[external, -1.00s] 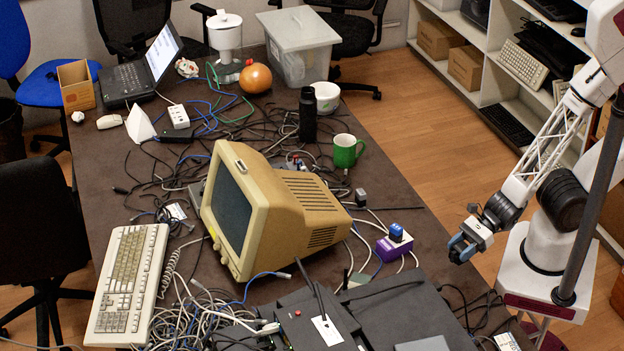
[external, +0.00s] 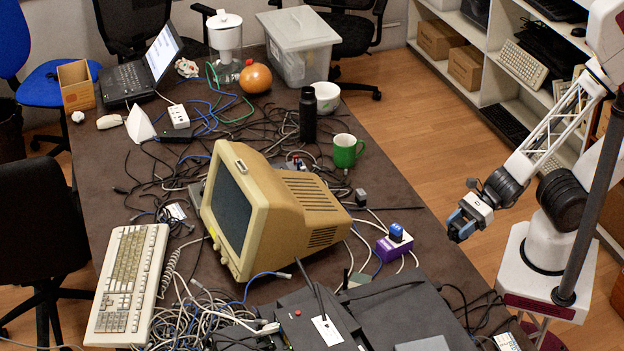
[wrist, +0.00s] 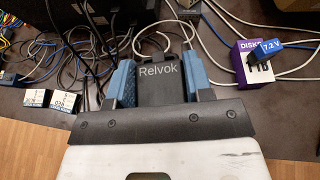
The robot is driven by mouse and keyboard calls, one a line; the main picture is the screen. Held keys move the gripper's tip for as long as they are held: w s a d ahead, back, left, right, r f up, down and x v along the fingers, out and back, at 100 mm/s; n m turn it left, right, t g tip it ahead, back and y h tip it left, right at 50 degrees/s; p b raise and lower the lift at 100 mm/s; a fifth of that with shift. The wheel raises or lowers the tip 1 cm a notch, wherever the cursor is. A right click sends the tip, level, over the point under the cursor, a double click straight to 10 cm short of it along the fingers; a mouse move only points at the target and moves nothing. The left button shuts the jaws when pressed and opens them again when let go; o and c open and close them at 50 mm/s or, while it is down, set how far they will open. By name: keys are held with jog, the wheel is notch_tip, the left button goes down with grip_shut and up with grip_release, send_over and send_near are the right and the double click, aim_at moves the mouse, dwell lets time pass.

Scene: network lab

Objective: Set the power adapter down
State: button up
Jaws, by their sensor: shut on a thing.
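The power adapter is a black block marked "Relvok" (wrist: 160,72), seen between the blue fingers in the wrist view. My gripper (wrist: 160,60) is shut on it, one finger on each side. In the external view my gripper (external: 461,231) is at the right, raised near the table's right edge. The adapter is too small and covered there to make out clearly. In the wrist view dark tabletop and cables show beyond the adapter, and how high it is above the table is hard to tell.
A purple box (external: 394,248) with a blue 7.2 V battery (external: 397,232) on top stands left of my gripper. A beige monitor (external: 270,210), black equipment (external: 390,305) and tangled cables crowd the table. Small boxes (wrist: 35,97) show at left in the wrist view.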

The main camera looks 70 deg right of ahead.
jog(key=w+a+r+m+t+h, duration=0.1)
jog(key=w+a+r, duration=0.1)
jog(key=w+a, duration=1)
jog(key=w+a+r, duration=0.2)
jog(key=w+a, duration=0.6)
jog(key=w, duration=0.9)
jog(key=w+a+f+m, duration=0.1)
jog(key=w+a+f, duration=0.1)
jog(key=w+a, duration=0.5)
jog(key=w+a+f, duration=0.3)
jog(key=w+a, duration=0.2)
jog(key=w, duration=0.3)
jog(key=shift+t+h, duration=0.3)
jog(key=shift+t, duration=0.1)
jog(key=shift+w+a+f, duration=0.1)
jog(key=shift+f, duration=1.05)
jog(key=shift+w+a+f, duration=0.1)
jog(key=shift+f, duration=1.05)
jog(key=shift+f, duration=3.1)
jog(key=shift+f, duration=1.9)
